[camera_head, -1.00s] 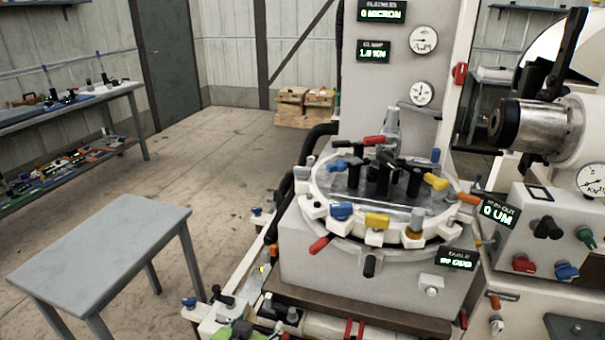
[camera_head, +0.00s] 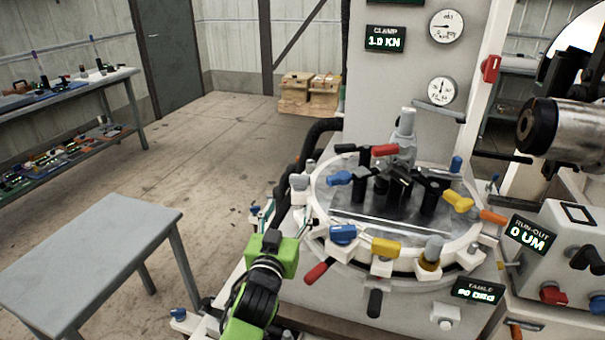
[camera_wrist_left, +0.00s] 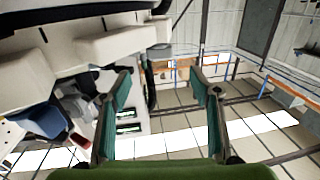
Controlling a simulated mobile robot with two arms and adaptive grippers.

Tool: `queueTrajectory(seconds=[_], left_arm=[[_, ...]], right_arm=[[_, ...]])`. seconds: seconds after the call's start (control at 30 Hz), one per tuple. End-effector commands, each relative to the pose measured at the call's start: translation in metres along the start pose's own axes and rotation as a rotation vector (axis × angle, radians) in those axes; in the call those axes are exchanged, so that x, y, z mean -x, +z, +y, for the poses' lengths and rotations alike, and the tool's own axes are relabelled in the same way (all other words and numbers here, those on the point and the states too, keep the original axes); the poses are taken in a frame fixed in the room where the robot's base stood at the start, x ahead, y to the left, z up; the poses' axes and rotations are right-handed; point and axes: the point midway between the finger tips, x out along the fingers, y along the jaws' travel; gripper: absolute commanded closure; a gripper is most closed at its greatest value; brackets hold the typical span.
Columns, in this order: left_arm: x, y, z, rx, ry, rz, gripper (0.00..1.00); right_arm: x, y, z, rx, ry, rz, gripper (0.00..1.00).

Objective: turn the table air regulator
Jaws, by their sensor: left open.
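I cannot tell for certain which part is the table air regulator. The white machine's round table (camera_head: 322,207) carries several coloured handles and knobs, among them a blue knob (camera_head: 343,234) and a red handle (camera_head: 317,272). My left arm's green and black end is at the table's left front side in the head view. In the left wrist view my left gripper (camera_wrist_left: 163,98) is open, its two fingers wide apart. A dark disc-like part (camera_wrist_left: 150,87) shows between them; I cannot tell its distance. A blue part (camera_wrist_left: 42,120) lies left of the fingers. My right gripper is out of view.
Two round gauges, an upper (camera_head: 446,27) and a lower (camera_head: 443,91), are on the machine column. A table display (camera_head: 479,291) is at the front. A bare grey side table (camera_head: 95,245) stands at left. Wooden crates (camera_head: 309,93) stand behind; the floor between is free.

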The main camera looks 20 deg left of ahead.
Motion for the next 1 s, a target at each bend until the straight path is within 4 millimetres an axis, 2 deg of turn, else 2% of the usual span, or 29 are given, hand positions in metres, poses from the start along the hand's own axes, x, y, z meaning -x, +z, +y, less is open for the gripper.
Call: queueTrajectory(seconds=[0.17,0.3,0.4,0.7,1.0], left_arm=[[-0.012,-0.002,0.0,-0.001,0.001,0.003,0.43],[-0.035,-0.003,0.0,-0.001,0.0,0.002,0.43],[-0.056,-0.003,0.0,-0.002,0.0,0.003,0.43],[-0.109,-0.002,0.0,-0.002,0.0,0.001,0.43],[-0.136,-0.001,0.0,0.0,0.001,0.001,0.43]], right_arm=[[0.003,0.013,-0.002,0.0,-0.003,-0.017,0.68],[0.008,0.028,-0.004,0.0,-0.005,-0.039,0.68],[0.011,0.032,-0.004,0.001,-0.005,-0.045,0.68],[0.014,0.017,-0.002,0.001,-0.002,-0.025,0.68],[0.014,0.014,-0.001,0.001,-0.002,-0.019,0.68]])
